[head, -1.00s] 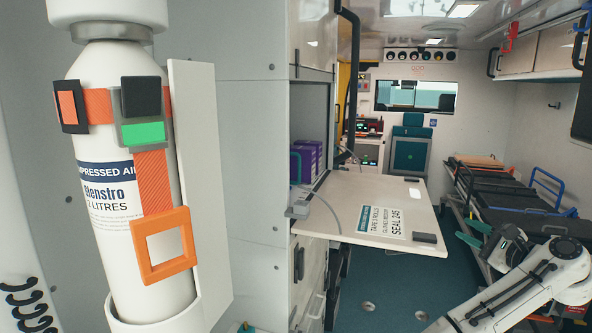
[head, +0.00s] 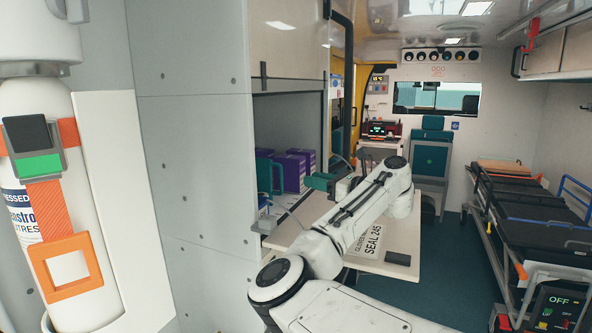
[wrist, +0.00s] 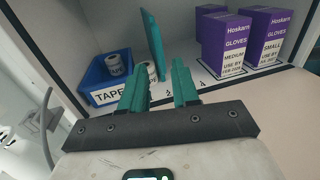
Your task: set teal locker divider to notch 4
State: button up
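The teal divider (wrist: 151,42) stands upright and a little tilted in the open locker, between the blue tape bin and the purple glove boxes. My gripper (wrist: 159,66) is open, its two teal fingers apart and pointing into the locker. The divider is ahead of the fingers, nearer the left one in the picture, and not visibly held. Its lower part is partly hidden by the left finger. Small marks (wrist: 203,84) show on the locker floor near the right finger; I cannot read the notch numbers. In the head view my gripper (head: 320,182) is at the locker opening.
Purple glove boxes (wrist: 222,45) stand on the right. The lowered locker door (head: 400,240) lies flat below my arm. A stretcher (head: 520,205) is at far right.

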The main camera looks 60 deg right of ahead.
aim_at(282, 190)
jog(key=w, duration=0.4)
jog(key=w+d+p, duration=0.1)
jog(key=w, duration=0.3)
jog(key=w+p, duration=0.1)
jog(key=w, duration=0.3)
jog(key=shift+d+f, duration=0.2)
jog(key=shift+f, duration=0.2)
jog(key=shift+c, duration=0.4)
grip_shut()
